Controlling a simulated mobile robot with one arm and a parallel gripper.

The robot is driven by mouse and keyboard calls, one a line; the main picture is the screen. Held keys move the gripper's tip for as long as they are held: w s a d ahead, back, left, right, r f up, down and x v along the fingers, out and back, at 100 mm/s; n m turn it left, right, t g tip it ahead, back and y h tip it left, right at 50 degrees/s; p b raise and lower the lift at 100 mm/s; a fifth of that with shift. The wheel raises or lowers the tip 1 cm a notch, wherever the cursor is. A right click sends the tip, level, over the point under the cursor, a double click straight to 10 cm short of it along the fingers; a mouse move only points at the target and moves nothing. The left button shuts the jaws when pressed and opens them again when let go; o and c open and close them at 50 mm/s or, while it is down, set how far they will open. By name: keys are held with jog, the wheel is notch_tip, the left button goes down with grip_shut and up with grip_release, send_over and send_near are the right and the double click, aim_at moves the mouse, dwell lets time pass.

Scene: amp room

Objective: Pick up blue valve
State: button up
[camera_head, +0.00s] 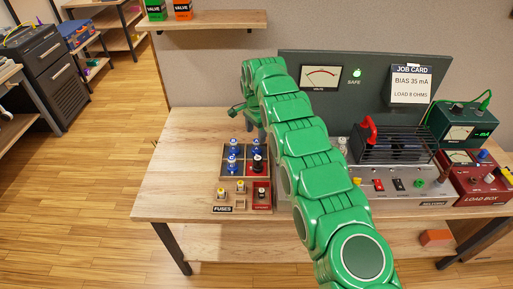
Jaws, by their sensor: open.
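Several small valves stand upright in a wooden tray (226,173) on the bench. Three have blue on them: one at the back left (234,146), one at the front left (232,163) and one at the back right (257,146). A dark valve (258,163) stands in the red compartment at the right. My green gripper (236,109) is open and empty, behind and above the tray, apart from the valves. My arm comes in from the lower right and hides the bench just right of the tray.
Fuses sit in the tray's front part, by a FUSES label (223,209). An amplifier chassis (400,184), a red load box (478,180) and a green meter (463,127) stand to the right. A panel (405,65) rises behind. The bench's left side (185,165) is clear.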

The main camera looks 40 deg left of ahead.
aim_at(257, 140)
jog(key=shift+w+d+f, duration=0.1)
jog(key=shift+f, duration=3.5)
jog(key=shift+r, duration=0.1)
jog(key=c, duration=1.2)
